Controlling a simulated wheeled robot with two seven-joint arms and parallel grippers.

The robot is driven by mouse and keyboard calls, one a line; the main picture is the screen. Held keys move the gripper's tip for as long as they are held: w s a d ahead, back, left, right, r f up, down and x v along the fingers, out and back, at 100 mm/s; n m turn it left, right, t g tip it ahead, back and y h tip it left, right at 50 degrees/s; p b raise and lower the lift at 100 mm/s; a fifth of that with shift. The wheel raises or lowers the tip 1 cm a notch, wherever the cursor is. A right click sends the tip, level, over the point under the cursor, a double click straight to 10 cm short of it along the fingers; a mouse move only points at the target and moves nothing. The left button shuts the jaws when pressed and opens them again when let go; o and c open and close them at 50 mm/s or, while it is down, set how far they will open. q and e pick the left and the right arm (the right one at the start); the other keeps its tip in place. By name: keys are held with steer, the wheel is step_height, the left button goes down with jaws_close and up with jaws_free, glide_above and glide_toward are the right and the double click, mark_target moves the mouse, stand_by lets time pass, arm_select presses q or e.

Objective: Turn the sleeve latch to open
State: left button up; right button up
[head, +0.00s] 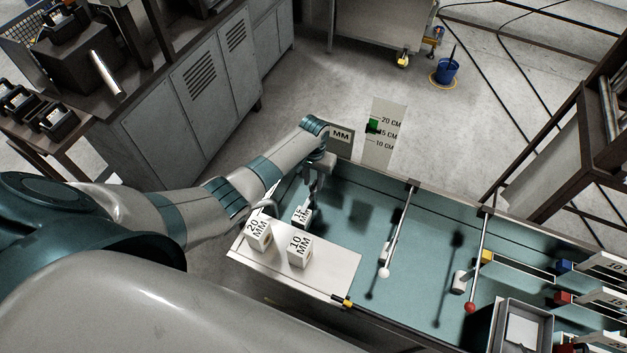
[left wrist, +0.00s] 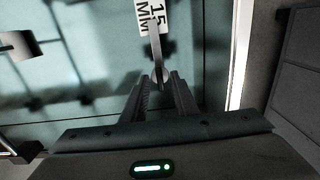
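A long metal lever with a white ball end (head: 384,272) and a second with a red ball end (head: 470,308) reach over the teal bench. No part is labelled as the sleeve latch, and I cannot tell which it is. My left gripper (head: 313,190) points down over the left part of the bench, above the 15 MM block (head: 302,215), well apart from both levers. In the left wrist view its two fingers (left wrist: 158,85) stand apart, with a thin upright handle by the 15 MM label (left wrist: 152,18) between their tips. Gaps show beside the handle. My right gripper is out of view.
The 20 MM block (head: 258,236) and 10 MM block (head: 300,250) stand on a white plate (head: 335,262) at the bench's front left. A scale board (head: 383,140) stands behind the far edge. A grey tray (head: 520,330) is at the right front.

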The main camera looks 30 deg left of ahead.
arm_select(q)
steer(key=shift+f, duration=0.25)
jaws_close()
stand_by(1.4)
